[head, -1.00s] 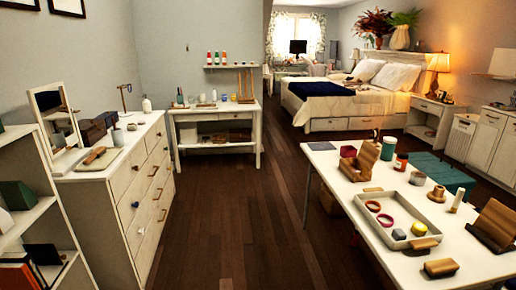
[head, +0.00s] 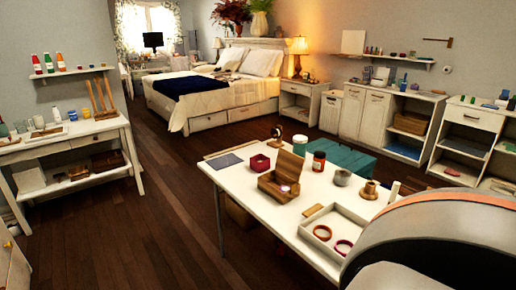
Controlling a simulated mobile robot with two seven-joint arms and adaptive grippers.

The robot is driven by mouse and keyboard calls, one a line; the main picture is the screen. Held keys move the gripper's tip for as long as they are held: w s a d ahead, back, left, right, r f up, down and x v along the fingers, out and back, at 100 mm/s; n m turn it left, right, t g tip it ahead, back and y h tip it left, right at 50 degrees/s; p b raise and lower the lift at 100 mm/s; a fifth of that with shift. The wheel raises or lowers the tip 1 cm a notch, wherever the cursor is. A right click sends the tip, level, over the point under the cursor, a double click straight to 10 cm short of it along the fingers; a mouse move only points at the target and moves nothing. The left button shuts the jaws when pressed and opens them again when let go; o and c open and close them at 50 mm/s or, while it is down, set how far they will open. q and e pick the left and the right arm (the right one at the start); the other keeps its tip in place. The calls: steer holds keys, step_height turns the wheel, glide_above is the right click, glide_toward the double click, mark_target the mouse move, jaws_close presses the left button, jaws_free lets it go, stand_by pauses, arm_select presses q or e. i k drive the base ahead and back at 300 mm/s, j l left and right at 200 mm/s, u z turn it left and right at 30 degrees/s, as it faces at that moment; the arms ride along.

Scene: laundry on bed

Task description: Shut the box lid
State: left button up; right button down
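A small wooden box (head: 279,190) stands on the white table at the right of the head view. Its lid (head: 289,167) is raised, tilted up at the back, and something pale pink shows inside. Neither of my grippers is in view. A large rounded grey and orange part, probably one of my arm links, fills the lower right corner and hides part of the table.
On the white table (head: 240,205) near the box are a dark red cup (head: 260,163), a red jar (head: 319,161), a grey pot (head: 342,177) and a tray (head: 322,249) with rings. A teal chest (head: 350,162) stands behind. Open floor lies left.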

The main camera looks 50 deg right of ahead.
mark_target(290, 164)
steer(key=i+j+z, duration=0.1)
steer(key=i, duration=0.4)
steer(key=i+j+z, duration=0.1)
steer(key=i, duration=0.45)
steer(key=j, duration=0.1)
